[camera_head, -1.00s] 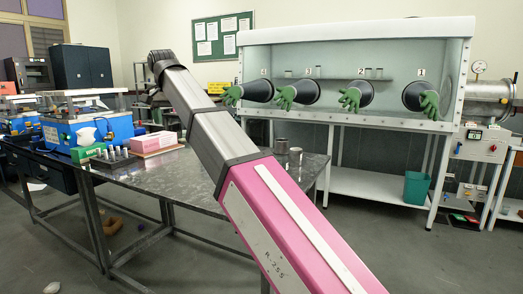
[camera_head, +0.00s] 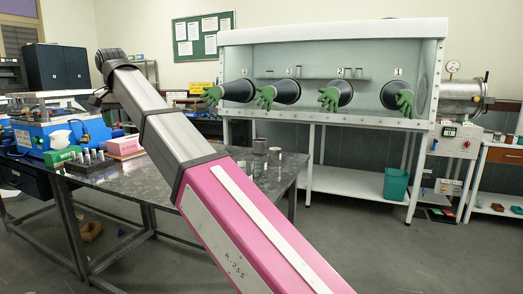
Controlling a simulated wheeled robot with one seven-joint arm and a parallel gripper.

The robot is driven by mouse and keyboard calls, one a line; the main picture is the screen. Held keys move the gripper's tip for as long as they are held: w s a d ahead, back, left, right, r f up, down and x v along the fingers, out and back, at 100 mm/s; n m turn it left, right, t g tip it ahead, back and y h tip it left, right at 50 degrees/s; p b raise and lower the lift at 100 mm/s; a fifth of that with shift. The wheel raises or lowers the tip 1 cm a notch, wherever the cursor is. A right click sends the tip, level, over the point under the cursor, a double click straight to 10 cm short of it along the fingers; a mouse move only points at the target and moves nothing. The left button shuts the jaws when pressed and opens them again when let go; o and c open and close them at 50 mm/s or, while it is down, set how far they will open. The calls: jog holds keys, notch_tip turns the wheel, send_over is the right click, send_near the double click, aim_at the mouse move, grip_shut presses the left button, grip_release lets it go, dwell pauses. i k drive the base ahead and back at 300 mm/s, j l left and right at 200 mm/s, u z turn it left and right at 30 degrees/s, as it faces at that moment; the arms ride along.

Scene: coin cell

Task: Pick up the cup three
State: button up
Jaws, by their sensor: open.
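My arm crosses the middle of the head view from bottom right to upper left, raised in front of the table. My gripper (camera_head: 99,98) is at the small dark far end of the arm; its fingers are hard to make out, and I see nothing held in it. Two grey metal cups, one darker (camera_head: 259,146) and one lighter (camera_head: 274,157), stand upright close together on the dark table, just right of the arm and well away from the gripper. I cannot read any number on them, so I cannot tell which is cup three.
The dark metal table (camera_head: 140,185) also bears a black rack of small cylinders (camera_head: 90,163), a green box (camera_head: 60,156) and a pink-white stack (camera_head: 125,147). Blue equipment (camera_head: 35,135) stands at left. A glovebox (camera_head: 335,115) with green gloves stands behind.

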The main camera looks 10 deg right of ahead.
aim_at(275, 153)
jog(key=k+l+z, duration=0.1)
jog(key=l+z, duration=0.35)
jog(key=i+l+z, duration=0.15)
jog(key=z, duration=0.35)
